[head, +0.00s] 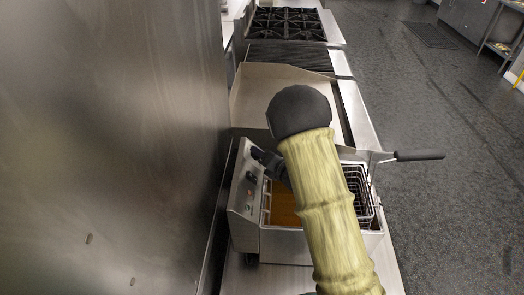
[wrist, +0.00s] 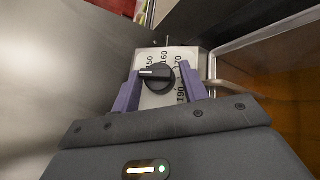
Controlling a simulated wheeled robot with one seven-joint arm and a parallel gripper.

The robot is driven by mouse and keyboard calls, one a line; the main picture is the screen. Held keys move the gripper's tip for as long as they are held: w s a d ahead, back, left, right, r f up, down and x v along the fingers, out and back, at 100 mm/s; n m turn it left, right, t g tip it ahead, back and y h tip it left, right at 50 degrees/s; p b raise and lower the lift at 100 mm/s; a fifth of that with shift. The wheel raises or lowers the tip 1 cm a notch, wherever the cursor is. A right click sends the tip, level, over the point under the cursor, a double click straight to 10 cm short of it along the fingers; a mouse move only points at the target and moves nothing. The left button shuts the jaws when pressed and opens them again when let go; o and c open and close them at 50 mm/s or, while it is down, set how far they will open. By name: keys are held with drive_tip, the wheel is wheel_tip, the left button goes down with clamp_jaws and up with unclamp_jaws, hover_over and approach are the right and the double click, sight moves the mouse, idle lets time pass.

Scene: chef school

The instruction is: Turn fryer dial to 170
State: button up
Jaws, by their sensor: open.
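The fryer dial (wrist: 158,77) is a round black knob on a pale plate with printed numbers, among them 150, 160, 170 and 190. Its white mark points left, on the side of the 150 label. My gripper (wrist: 160,84) is open, with one purple finger on each side of the dial; I cannot tell whether either finger touches it. In the head view my gripper (head: 258,155) is at the upper part of the fryer's steel control panel (head: 242,196), partly hidden by my arm. The fryer (head: 285,245) holds orange-brown oil.
A wire basket (head: 360,190) sits at the fryer's right side, its dark handle (head: 420,155) sticking out right. A steel wall (head: 110,140) stands close on the left. A flat steel surface and a black-grated stove (head: 287,22) lie beyond. The floor (head: 450,220) at right is clear.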

drive_tip(key=shift+s+a, duration=0.1)
drive_tip(key=shift+a, duration=0.05)
drive_tip(key=c, duration=0.6)
drive_tip(key=shift+c, duration=0.2)
